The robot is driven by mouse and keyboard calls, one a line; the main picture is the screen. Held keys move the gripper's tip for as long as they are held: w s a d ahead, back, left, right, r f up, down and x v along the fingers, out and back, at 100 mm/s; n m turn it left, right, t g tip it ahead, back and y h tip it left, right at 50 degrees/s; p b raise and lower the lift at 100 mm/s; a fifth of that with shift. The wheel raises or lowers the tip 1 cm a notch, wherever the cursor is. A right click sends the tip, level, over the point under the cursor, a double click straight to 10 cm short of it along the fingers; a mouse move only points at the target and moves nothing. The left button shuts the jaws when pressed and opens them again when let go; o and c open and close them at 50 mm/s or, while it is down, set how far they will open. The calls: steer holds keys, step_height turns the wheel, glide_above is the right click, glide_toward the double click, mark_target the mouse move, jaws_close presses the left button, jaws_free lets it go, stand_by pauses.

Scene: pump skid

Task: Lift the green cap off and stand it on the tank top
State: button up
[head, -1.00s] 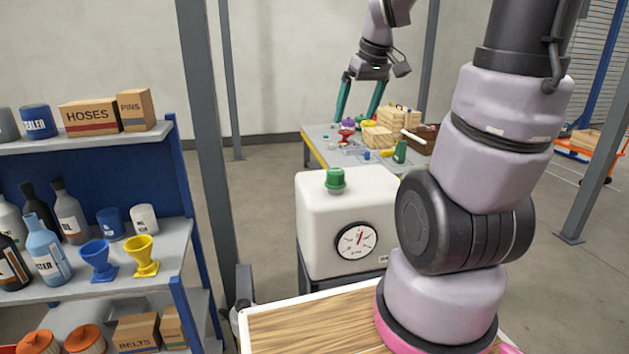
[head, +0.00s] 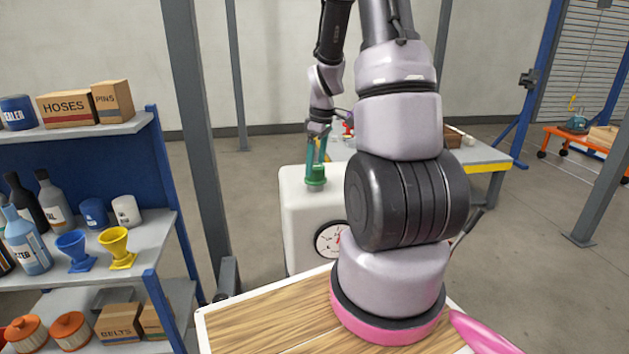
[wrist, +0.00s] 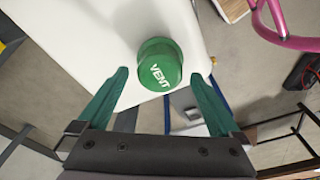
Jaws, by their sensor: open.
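The green cap (head: 316,176) sits on the top of the white tank (head: 298,205) in the head view. In the wrist view the cap (wrist: 160,68), marked VENT, stands on the white tank top (wrist: 90,32). My gripper (head: 316,160) is above and at the cap, with green fingers pointing down. In the wrist view my gripper (wrist: 165,80) is open, with one finger to each side of the cap and gaps between. My arm hides the tank's right part and part of its gauge (head: 330,240).
A shelf (head: 85,232) with bottles, funnels and boxes stands at the left, beside a grey post (head: 195,130). A workbench (head: 478,153) is behind the tank. A wooden-topped surface (head: 270,325) lies in front. Open floor shows at the right.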

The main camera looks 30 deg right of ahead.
mark_target(314, 176)
steer(key=f, duration=0.5)
steer(key=shift+w+a+f, duration=0.1)
steer(key=shift+w+a, duration=0.05)
steer(key=shift+w, duration=0.1)
steer(key=c, duration=1.3)
steer(key=shift+r, duration=5.05)
